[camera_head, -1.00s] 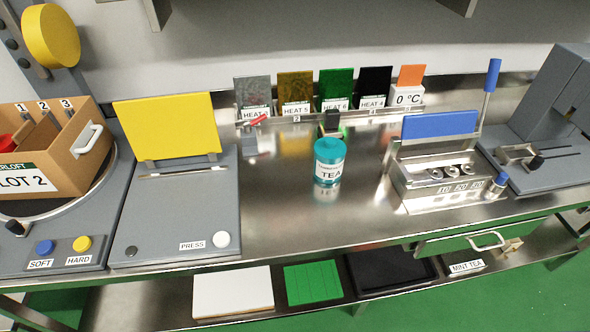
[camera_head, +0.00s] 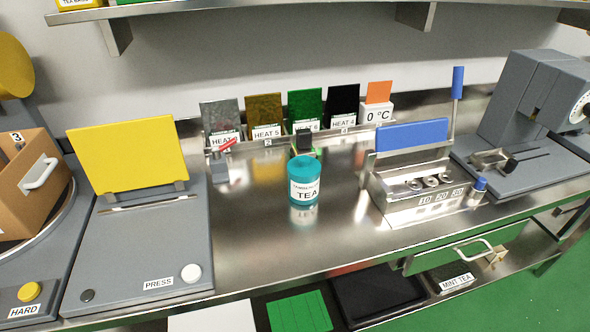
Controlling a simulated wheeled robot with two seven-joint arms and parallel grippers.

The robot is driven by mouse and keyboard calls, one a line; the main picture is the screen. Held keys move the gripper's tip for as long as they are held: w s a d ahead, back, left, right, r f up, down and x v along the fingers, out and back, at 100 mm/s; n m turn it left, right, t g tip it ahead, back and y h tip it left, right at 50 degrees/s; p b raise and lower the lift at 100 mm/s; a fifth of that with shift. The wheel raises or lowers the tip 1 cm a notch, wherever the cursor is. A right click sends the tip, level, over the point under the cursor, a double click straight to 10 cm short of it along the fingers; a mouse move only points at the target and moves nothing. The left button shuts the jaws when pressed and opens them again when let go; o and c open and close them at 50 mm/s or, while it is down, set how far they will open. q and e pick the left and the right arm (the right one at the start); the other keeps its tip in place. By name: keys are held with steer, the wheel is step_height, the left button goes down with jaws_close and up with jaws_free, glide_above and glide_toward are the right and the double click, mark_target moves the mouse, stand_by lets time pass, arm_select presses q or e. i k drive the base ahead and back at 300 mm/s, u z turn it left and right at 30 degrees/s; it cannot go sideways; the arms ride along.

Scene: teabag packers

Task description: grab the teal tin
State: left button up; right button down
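The teal tin (camera_head: 304,182) stands upright on the steel counter (camera_head: 268,235), near the middle of the head view. It has a white label reading TEA, and its reflection shows on the steel below it. Nothing touches it from the front. A small dark block on a green base (camera_head: 304,143) stands close behind it. Neither of my grippers shows in the head view.
A grey press with a yellow lid (camera_head: 128,158) stands left of the tin. A steel fixture with a blue panel (camera_head: 411,135) and upright lever stands to the right. A rack of coloured heat cards (camera_head: 264,116) lines the back. Counter in front of the tin is clear.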

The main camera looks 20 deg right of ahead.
mark_target(301, 193)
steer(key=u, duration=2.9)
steer(key=k, duration=1.6)
steer(key=z, duration=1.35)
